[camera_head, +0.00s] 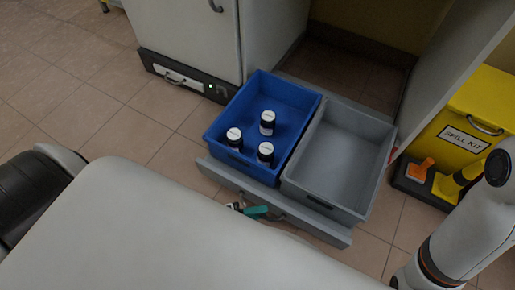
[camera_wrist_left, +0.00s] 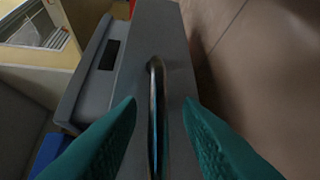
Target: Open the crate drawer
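The crate drawer (camera_head: 327,233) is pulled out from under the cabinet, with a grey front panel. It carries a blue crate (camera_head: 218,133) and a grey crate (camera_head: 342,160) side by side. My left gripper (camera_head: 256,211), with teal fingers, is at the drawer's front, partly hidden by my own body. In the left wrist view, the metal drawer handle (camera_wrist_left: 153,75) runs between the two fingers. The fingers are apart, with gaps on both sides of the handle, so the gripper is open around it. My right gripper is out of view.
Three dark bottles with white caps, one of them here (camera_head: 267,123), stand in the blue crate. The grey crate is empty. A yellow spill kit box (camera_head: 475,125) stands at the right. A white cabinet (camera_head: 185,40) stands behind. Tiled floor is clear at the left.

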